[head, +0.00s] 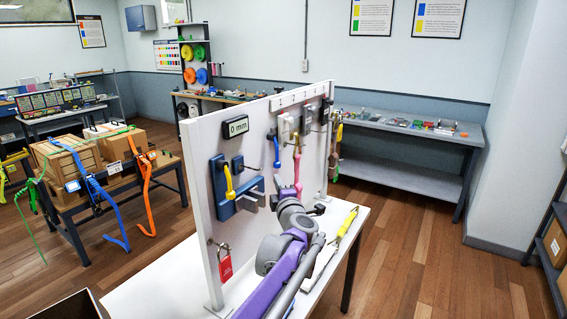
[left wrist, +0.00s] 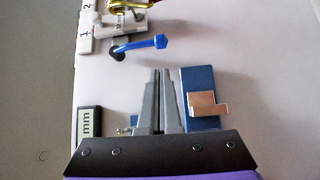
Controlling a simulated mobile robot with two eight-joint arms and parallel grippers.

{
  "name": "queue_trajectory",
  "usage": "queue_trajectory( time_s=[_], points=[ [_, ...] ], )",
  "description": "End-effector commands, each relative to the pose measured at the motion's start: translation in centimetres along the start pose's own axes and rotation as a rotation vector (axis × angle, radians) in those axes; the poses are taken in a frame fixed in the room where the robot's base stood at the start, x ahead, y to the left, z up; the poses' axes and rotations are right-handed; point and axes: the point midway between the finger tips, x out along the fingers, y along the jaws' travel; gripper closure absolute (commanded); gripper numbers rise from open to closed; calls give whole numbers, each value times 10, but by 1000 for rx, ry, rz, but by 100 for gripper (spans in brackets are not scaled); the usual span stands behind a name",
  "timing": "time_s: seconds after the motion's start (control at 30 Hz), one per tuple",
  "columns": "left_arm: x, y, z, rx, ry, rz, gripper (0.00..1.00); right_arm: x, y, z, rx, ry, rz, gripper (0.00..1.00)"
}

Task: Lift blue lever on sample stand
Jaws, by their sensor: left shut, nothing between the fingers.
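The blue lever (head: 277,152) is on the white upright board (head: 210,150) of the stand, right of the display. In the left wrist view the blue lever (left wrist: 148,43) points right from a dark pivot, beyond my fingertips and apart from them. My left gripper (head: 274,194) is close to the board, partly hidden by my own arm in the head view. In the left wrist view its fingers (left wrist: 159,72) are shut and empty, beside a blue block (left wrist: 200,78) with a metal bracket (left wrist: 208,104). My right gripper is not in view.
A yellow lever (head: 230,182) and a "0 mm" display (head: 236,126) are on the board left of the blue lever. A pink strap (head: 298,170) hangs to its right. A red padlock (head: 225,266) hangs lower left. A yellow tool (head: 347,221) lies on the white table (head: 160,288).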

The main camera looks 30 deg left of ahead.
Motion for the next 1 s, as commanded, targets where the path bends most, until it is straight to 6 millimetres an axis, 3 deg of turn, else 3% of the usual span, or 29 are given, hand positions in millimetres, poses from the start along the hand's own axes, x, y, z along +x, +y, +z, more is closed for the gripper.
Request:
queue_trajectory(
  time_s=[0.43, 0.8, 1.0],
  points=[
    [8, 0, -1, -2, 4, 0, 100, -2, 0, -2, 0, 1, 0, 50],
    [72, 3, -1, -1, 4, 2, 100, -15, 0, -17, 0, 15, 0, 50],
    [95, 2, -1, -1, 3, 1, 100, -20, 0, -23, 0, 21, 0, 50]
  ],
)
